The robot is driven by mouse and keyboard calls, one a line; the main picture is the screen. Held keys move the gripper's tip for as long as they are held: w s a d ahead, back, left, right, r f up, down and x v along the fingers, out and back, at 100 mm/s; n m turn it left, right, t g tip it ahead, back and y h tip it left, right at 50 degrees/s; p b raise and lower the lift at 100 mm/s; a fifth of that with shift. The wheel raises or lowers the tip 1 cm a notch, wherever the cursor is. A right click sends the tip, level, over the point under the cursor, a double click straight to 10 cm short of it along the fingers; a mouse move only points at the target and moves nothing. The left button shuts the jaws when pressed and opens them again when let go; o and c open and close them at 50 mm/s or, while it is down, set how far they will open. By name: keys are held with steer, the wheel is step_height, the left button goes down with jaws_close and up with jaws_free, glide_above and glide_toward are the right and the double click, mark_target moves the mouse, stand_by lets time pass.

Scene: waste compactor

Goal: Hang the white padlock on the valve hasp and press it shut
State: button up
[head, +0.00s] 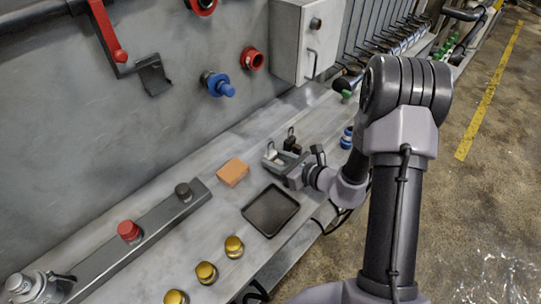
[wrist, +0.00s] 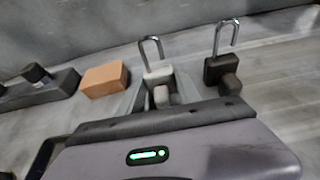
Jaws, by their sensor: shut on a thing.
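The white padlock (wrist: 158,71) is between the fingers of my gripper (wrist: 160,88) in the wrist view, its metal shackle pointing up. Whether the shackle is open is hard to tell. In the head view my gripper (head: 279,161) is low over the bench, shut on the white padlock (head: 271,154). I cannot tell whether the padlock touches the bench. On the wall at upper left in the head view is a red valve lever (head: 107,35) on a dark pipe. A dark bracket (head: 153,75) sits beside its lower end; I cannot tell if it is the hasp.
A dark padlock (wrist: 222,67) stands just right of the white one. An orange block (head: 232,173) and a black tray (head: 270,210) are on the bench. A grey button bar (head: 155,223) lies left. A grey box (head: 298,40) and blue fitting (head: 218,84) project from the wall.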

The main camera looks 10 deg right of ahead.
steer(key=shift+r+p, duration=1.7)
steer(key=shift+r, duration=0.7)
